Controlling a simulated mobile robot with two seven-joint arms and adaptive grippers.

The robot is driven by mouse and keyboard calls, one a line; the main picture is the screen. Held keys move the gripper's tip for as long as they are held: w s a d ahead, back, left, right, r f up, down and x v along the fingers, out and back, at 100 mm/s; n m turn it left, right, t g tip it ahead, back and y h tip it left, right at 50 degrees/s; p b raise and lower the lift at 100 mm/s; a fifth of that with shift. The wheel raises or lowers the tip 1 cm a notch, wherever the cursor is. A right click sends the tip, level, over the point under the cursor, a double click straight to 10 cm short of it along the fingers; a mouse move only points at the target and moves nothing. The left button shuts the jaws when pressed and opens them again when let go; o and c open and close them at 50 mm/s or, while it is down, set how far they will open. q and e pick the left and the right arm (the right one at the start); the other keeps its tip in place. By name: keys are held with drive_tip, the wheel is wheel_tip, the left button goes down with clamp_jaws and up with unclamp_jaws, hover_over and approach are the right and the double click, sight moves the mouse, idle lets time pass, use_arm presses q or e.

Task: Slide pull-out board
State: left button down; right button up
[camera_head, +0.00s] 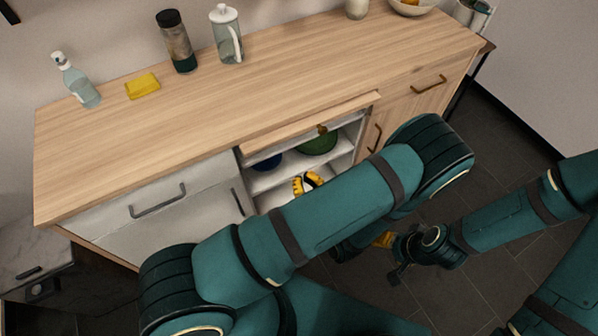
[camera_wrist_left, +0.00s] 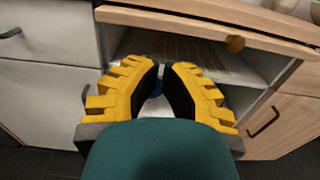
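The pull-out board (camera_head: 345,108) is a thin wooden slab under the counter's front edge, above the open shelf. It sticks out a little, more at its right end, and carries a small brass knob (camera_head: 322,128). In the left wrist view the board (camera_wrist_left: 190,24) crosses the top, with the knob (camera_wrist_left: 235,43) right of centre. My left gripper (camera_head: 307,182) is below the board, before the shelf opening, apart from the knob. Its yellow fingers (camera_wrist_left: 161,66) have a narrow gap between the tips and hold nothing. My right gripper (camera_head: 388,258) hangs low at the right, its fingers unclear.
The open shelf holds a green bowl (camera_head: 318,143) and a blue bowl (camera_head: 267,162). A white drawer (camera_head: 155,200) is left, a wooden door (camera_head: 395,125) right. A spray bottle (camera_head: 77,83), yellow sponge (camera_head: 142,85), dark jar (camera_head: 176,45) and glass pitcher (camera_head: 226,38) stand at the back.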

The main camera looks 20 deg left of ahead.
sight(275, 136)
use_arm(q)
drive_tip(key=b+x, duration=0.1)
drive_tip(key=x, duration=1.1)
drive_tip(key=shift+w, duration=0.1)
drive_tip(key=x, duration=0.4)
drive_tip(key=shift+w+a, duration=0.1)
drive_tip(key=shift+a, duration=0.25)
drive_tip(key=shift+r, duration=0.15)
drive_tip(key=shift+w, duration=0.1)
